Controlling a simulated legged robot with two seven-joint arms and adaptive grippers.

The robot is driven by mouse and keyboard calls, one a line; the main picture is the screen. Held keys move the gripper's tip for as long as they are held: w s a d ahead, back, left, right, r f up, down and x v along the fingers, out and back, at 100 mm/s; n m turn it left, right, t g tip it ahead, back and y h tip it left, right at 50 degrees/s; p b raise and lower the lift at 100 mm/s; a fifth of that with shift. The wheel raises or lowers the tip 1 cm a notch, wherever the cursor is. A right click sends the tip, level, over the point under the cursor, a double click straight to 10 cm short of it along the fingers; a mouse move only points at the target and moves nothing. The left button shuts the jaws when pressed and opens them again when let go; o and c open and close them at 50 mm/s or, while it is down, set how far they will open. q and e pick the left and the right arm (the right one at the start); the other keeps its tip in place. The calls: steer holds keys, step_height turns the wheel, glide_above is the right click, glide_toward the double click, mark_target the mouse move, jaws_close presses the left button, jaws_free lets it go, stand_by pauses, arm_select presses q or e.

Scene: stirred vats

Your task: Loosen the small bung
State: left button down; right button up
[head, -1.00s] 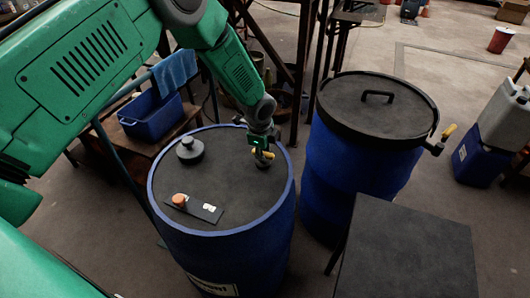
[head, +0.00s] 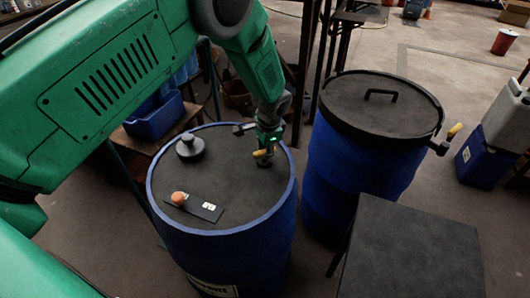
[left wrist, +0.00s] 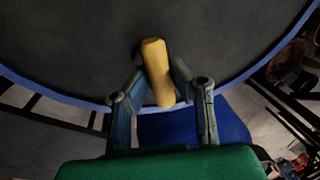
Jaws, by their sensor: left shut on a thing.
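A blue drum (head: 222,245) with a dark grey top and blue rim stands in front of me. My left gripper (head: 265,152) is at the far right part of its top, shut on a yellow handle (head: 261,153). The handle sits on a small dark fitting (head: 265,162), seemingly the small bung, mostly hidden below the gripper. In the left wrist view the yellow handle (left wrist: 158,72) lies slantwise between the two fingers. A larger grey bung (head: 190,149) stands on the same top at the back left. My right gripper is not in view.
A black plate (head: 207,212) with an orange cap (head: 178,198) and white label lies on the drum top. A second blue drum (head: 350,180) with a black lid stands to the right. A dark table (head: 410,250) is at front right; a blue bin (head: 155,118) stands behind left.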

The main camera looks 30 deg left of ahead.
arm_select(q)
steer(key=n, duration=0.3)
steer(key=n+b, duration=0.1)
steer(key=shift+w+r+n, duration=0.25)
steer(key=shift+w+n, duration=0.05)
steer(key=shift+w, duration=0.1)
steer(key=shift+r+n+g+b, duration=0.1)
steer(key=shift+n+g+b, duration=0.5)
steer(key=shift+n, duration=1.1)
steer(key=c, duration=1.4)
jaws_free()
steer(key=shift+s+d, duration=0.1)
